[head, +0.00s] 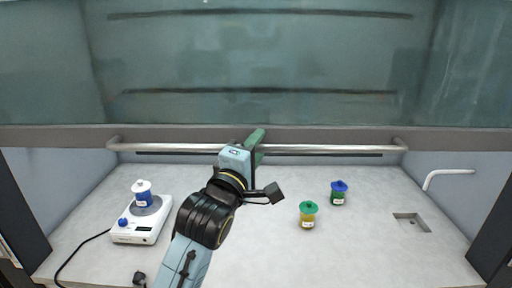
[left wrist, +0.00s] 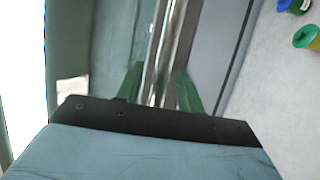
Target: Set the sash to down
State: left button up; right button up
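The sash (head: 260,70) is a large greenish glass pane with a grey lower frame, raised above the worktop so the front is open beneath it. Its handle (head: 330,149) is a long horizontal metal bar along that lower edge. My left gripper (head: 257,147) is at the middle of this bar. In the left wrist view its two green fingers (left wrist: 160,88) stand on either side of the handle (left wrist: 158,75), apart, with small gaps seeming to show beside the bar. Firm contact cannot be made out. My right gripper is not in view.
A white hotplate (head: 142,220) with a blue-and-white vessel (head: 143,196) stands at the left. A yellow jar with green lid (head: 308,217) and a blue-lidded jar (head: 338,195) stand right of my arm. A white tap (head: 447,174) and small sink (head: 411,222) are at the right.

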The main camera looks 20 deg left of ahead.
pick_arm(q)
grip_shut()
jog(key=shift+f, duration=0.1)
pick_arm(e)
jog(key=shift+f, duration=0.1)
